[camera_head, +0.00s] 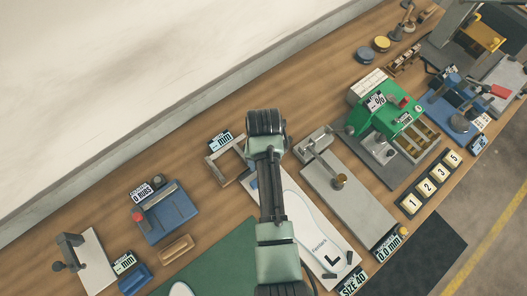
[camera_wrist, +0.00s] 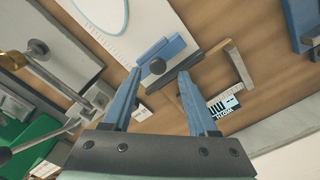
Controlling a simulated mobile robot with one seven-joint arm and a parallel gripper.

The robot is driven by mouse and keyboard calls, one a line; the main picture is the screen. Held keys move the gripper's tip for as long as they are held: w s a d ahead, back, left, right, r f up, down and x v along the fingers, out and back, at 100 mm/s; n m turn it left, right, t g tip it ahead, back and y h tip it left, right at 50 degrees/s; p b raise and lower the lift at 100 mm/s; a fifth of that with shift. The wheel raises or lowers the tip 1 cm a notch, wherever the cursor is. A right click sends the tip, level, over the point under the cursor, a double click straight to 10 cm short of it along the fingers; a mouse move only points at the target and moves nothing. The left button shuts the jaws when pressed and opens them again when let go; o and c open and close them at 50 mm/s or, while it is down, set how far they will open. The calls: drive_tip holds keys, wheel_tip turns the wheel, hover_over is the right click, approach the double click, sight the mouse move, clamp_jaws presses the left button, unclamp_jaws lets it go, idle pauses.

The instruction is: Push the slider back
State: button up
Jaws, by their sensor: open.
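The slider is most likely the blue block with a round dark knob (camera_wrist: 165,50) at the end of the white measuring board (camera_wrist: 135,45) in the wrist view. My gripper (camera_wrist: 159,74) is open, with its two blue fingers apart and nothing between them. The knob appears between the fingertips in the picture; I cannot tell the height gap or whether they touch. In the head view the white board (camera_head: 318,235) carries a foot outline and an L, and my arm covers its upper part. The slider and fingertips are hidden there.
A grey plate with a brass-knobbed post (camera_head: 340,180) and a green machine (camera_head: 385,112) stand to the right. A blue device (camera_head: 168,215) stands left. Bare wood lies behind the board.

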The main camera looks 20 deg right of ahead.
wheel_tip(320, 180, up, 11)
drive_tip(key=shift+f+b, duration=0.15)
drive_tip(key=shift+b, duration=0.3)
idle(0.3)
